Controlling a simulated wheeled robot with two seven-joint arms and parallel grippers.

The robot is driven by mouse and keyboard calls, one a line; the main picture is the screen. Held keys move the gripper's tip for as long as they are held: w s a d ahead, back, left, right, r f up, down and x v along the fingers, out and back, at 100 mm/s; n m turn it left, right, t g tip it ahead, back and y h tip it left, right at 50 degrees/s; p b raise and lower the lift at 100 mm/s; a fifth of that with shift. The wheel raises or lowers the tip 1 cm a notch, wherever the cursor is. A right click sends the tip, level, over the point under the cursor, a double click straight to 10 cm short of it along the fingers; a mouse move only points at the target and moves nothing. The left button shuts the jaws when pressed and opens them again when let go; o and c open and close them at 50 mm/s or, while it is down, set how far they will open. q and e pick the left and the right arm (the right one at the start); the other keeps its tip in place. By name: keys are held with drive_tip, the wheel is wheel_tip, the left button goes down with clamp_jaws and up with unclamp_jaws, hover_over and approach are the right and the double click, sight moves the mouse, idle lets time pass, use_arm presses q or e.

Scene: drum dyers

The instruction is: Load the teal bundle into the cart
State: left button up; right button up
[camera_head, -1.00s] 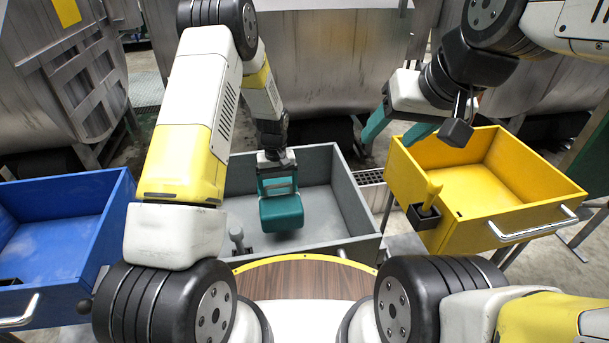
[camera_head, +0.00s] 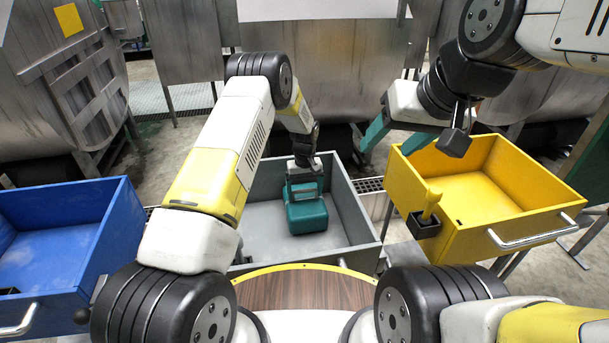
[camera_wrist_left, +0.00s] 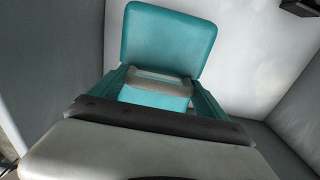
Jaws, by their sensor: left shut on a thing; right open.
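The teal bundle (camera_head: 308,217) is a rounded block inside the walls of the grey cart (camera_head: 353,212), near the middle. My left gripper (camera_head: 304,188) is shut on it from above. In the left wrist view the bundle (camera_wrist_left: 168,40) sits at the ends of the teal fingers, with grey cart walls around it. I cannot tell whether its underside touches the cart floor. My right gripper (camera_head: 387,148) is open and empty, between the grey cart and the yellow cart, above the yellow cart's left rim.
A blue cart (camera_head: 60,238) stands at the left and a yellow cart (camera_head: 480,205) at the right, both seemingly empty. Steel drum machines (camera_head: 310,80) stand behind. A wood-topped surface with a yellow edge (camera_head: 300,266) lies in front of the grey cart.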

use_arm(q)
drive_tip(key=shift+f, duration=0.1)
drive_tip(key=o, duration=1.9)
